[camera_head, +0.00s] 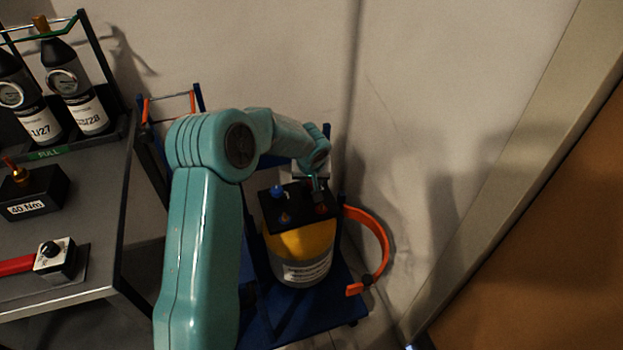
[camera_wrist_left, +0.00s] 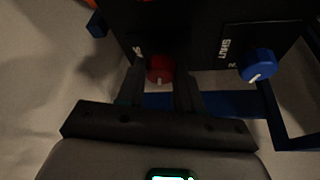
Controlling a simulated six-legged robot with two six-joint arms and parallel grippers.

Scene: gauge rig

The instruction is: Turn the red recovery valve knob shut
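The red knob (camera_wrist_left: 160,69) is on the black panel (camera_wrist_left: 200,25), with a pale pointer mark on its face. In the left wrist view the two dark fingers of my left gripper (camera_wrist_left: 160,88) stand on either side of it. I cannot tell whether they press on it. In the head view my left gripper (camera_head: 317,187) is at the top of the black panel (camera_head: 298,219) on a yellow and grey cylinder (camera_head: 300,250), and it hides the red knob. My right gripper is not in view.
A blue knob (camera_wrist_left: 258,66) is on the same panel; it also shows in the head view (camera_head: 278,191). An orange curved hose (camera_head: 382,245) is right of the cylinder. The blue cart (camera_head: 345,305) carries it. A grey bench (camera_head: 95,190) with bottles (camera_head: 75,85) is at left.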

